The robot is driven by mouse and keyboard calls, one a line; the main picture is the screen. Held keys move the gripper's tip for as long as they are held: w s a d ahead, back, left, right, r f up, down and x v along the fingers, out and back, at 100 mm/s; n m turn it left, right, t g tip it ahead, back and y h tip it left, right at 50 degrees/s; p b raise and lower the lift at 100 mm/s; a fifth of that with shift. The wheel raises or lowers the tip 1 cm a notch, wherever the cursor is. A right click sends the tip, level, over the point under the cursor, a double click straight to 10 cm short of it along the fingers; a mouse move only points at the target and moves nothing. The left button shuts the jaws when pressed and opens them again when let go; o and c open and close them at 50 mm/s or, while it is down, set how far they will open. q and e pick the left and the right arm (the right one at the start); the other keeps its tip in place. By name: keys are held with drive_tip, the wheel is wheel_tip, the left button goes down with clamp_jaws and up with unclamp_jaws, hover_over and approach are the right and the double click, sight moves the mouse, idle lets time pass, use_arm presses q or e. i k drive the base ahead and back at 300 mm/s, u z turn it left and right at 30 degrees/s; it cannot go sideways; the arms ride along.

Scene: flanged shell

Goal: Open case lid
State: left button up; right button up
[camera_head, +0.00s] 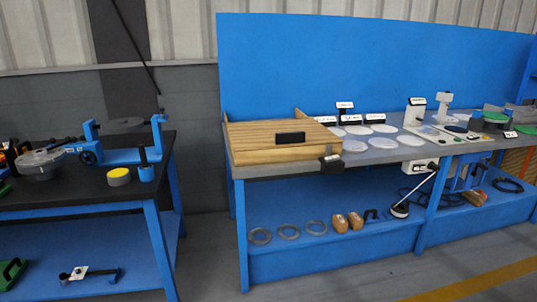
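A wooden case (262,152) with a slatted top sits at the left end of the blue workbench. Its slatted lid (255,133) looks closed, and the inside of the case is hidden. A black rectangular piece (290,139) is on the lid, right of its middle. A small dark block (330,160) is at the case's front right corner; I cannot tell whether it is fixed to the case. Neither of my grippers shows in the head view.
Several pale discs (383,143) and small signs lie right of the case. A lower shelf (375,235) holds rings and brown blocks. A black-topped table (75,195) with a blue fixture (125,156) stands at left. Grey floor (208,250) is clear between the tables.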

sight(247, 136)
drive_tip(key=z, duration=0.1)
drive_tip(key=i, duration=0.55)
drive_tip(key=z, duration=1)
drive_tip(key=i, duration=2.05)
drive_tip(key=u, duration=1.6)
